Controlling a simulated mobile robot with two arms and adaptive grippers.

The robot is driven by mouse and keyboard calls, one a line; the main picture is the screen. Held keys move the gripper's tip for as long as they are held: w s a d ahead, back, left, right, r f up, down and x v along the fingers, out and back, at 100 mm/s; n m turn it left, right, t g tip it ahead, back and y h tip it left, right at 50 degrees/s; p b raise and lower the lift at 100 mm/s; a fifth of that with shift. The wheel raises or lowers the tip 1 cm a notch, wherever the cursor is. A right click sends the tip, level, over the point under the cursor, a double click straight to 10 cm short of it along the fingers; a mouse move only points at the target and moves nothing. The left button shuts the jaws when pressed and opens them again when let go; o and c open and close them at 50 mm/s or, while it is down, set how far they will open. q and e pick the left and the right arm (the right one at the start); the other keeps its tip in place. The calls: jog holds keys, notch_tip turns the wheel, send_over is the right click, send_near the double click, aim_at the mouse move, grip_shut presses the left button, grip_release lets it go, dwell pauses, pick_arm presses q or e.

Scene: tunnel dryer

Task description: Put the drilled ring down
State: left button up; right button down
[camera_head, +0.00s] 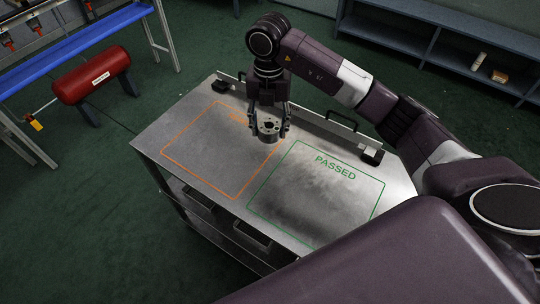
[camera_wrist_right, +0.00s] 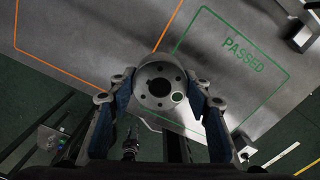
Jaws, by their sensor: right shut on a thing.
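The drilled ring (camera_head: 268,128) is a grey metal disc with a large centre hole and several small holes around it. My right gripper (camera_head: 270,125) is shut on it, with a finger on each side. In the right wrist view the ring (camera_wrist_right: 160,86) sits between the two fingers of the gripper (camera_wrist_right: 162,92). My left gripper is not in view.
A red cylinder (camera_head: 92,76) on a stand and a blue bench (camera_head: 80,45) are at the left. Shelves (camera_head: 440,50) stand at the back right.

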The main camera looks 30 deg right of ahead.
aim_at(269, 164)
notch_tip(269, 164, down, 13)
jog(key=shift+w+f+p, duration=0.1)
jog(key=shift+f+p, duration=0.1)
jog(key=shift+p, duration=0.7)
jog(key=c, duration=1)
grip_release()
jog(key=shift+f, duration=0.1)
notch_tip(269, 164, up, 12)
jog(key=shift+r+b, duration=0.1)
jog(key=shift+b, duration=1.15)
jog(key=shift+s, duration=0.2)
